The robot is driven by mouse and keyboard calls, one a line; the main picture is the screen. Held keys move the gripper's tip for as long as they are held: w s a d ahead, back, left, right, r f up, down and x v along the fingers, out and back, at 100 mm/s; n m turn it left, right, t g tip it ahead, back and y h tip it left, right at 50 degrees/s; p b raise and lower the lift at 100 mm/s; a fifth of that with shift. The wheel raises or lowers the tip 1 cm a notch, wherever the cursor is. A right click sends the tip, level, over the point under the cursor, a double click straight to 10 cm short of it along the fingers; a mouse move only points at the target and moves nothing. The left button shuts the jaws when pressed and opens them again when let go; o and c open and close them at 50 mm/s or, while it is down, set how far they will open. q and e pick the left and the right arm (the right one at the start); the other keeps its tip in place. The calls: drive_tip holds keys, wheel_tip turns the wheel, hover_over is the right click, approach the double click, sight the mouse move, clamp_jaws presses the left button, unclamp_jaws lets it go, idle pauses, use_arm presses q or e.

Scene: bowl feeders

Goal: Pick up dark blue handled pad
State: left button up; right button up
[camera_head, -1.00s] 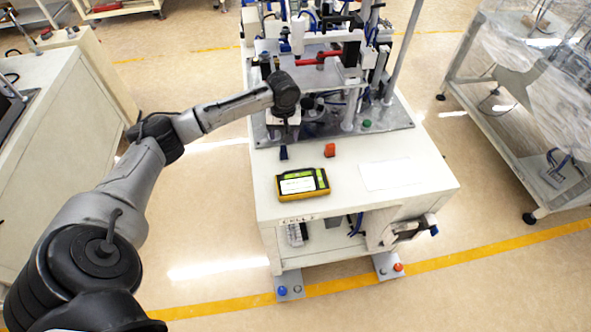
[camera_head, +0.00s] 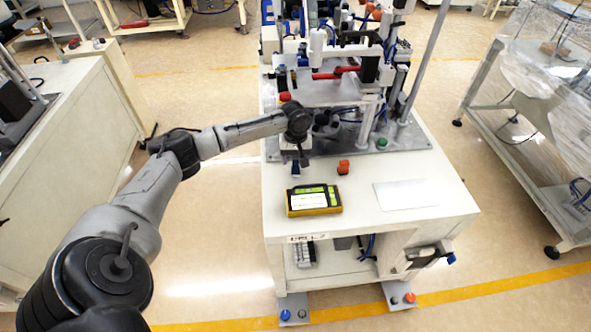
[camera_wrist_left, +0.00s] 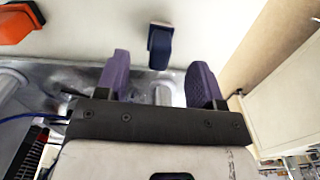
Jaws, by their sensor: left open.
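The dark blue handled pad (camera_head: 295,170) stands on the white worktop near the front edge of the metal plate. In the left wrist view the pad (camera_wrist_left: 160,47) shows top centre, between the lines of the two purple fingers and mostly beyond their tips. My left gripper (camera_head: 299,158) is just behind the pad in the head view. In the left wrist view its fingers (camera_wrist_left: 160,62) are spread apart with nothing held. Whether a finger touches the pad cannot be told. My right gripper is not in view.
An orange-red handled pad (camera_head: 343,167) stands to the right; it also shows in the left wrist view (camera_wrist_left: 18,24). A yellow device (camera_head: 313,200) and a white sheet (camera_head: 407,195) lie in front. Machine parts crowd the metal plate (camera_head: 400,140) behind.

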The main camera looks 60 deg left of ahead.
sight(295, 163)
use_arm(q)
drive_tip(key=f+b, duration=0.1)
drive_tip(key=f, duration=0.1)
drive_tip(key=f+b, duration=0.1)
drive_tip(key=f, duration=0.1)
drive_tip(key=shift+a+f, duration=0.2)
drive_tip(key=shift+f, duration=0.4)
drive_tip(key=shift+w, duration=0.1)
drive_tip(key=shift+c, duration=0.3)
drive_tip(key=shift+c, duration=1.4)
drive_tip(key=c, duration=0.7)
wheel_tip(295, 163, up, 5)
drive_tip(key=shift+f+p, duration=0.1)
drive_tip(key=shift+p, duration=0.9)
drive_tip(key=w+d+r+p, duration=0.1)
drive_tip(key=d+r, duration=0.1)
drive_tip(key=d, duration=0.1)
drive_tip(key=w+d+r+p, duration=0.1)
drive_tip(key=d+r, duration=0.1)
drive_tip(key=d, duration=0.2)
drive_tip(key=w+d+r+p, duration=0.1)
drive_tip(key=d+r, duration=0.1)
drive_tip(key=d, duration=0.2)
drive_tip(key=shift+w+d+r, duration=0.15)
